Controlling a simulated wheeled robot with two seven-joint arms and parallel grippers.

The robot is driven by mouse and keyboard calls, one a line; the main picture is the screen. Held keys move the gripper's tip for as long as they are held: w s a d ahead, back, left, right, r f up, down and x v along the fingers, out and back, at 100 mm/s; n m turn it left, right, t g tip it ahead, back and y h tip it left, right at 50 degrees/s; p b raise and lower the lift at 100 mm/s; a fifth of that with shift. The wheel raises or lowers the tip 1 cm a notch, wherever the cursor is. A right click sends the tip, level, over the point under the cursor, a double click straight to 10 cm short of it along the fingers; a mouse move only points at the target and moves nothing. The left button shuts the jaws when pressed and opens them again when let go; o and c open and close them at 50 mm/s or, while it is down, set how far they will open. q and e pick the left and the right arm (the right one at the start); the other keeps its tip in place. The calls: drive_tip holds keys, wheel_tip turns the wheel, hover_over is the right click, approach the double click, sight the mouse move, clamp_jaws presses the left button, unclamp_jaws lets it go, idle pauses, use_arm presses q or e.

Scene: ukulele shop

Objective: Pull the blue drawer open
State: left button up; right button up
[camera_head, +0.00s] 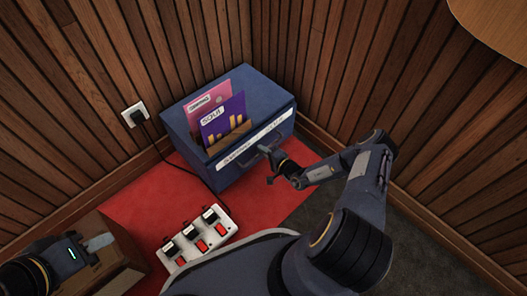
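The blue drawer unit (232,172) stands on a red mat in the corner of two wood-slat walls. A long white label (238,152) runs along the upper edge of its front. A purple folder (222,118) and a pink folder (208,97) stick up from an opening in its top. My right gripper (270,166) is close in front of the drawer front, below the label; contact with a handle and the finger gap are too small to tell. My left gripper (97,249) is low at the left, over a brown wooden box, away from the drawer.
A white power strip (183,257) with red switches lies on the red mat (137,208). A black cord runs from the wall socket (132,113) down past the drawer unit. The brown box (118,272) is at lower left. A round wooden top (497,22) shows at upper right.

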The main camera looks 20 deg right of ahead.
clamp_jaws()
drive_tip(key=shift+s, duration=0.1)
drive_tip(key=f+p+v, duration=0.2)
drive_tip(key=p+v, duration=0.1)
drive_tip(key=v, duration=0.9)
drive_tip(key=f+p+v, duration=0.2)
drive_tip(key=p+v, duration=0.1)
drive_tip(key=v, duration=0.8)
drive_tip(key=shift+p+v, duration=0.4)
drive_tip(key=shift+v, duration=0.4)
drive_tip(key=shift+f, duration=0.25)
drive_tip(key=shift+o, duration=1.8)
unclamp_jaws()
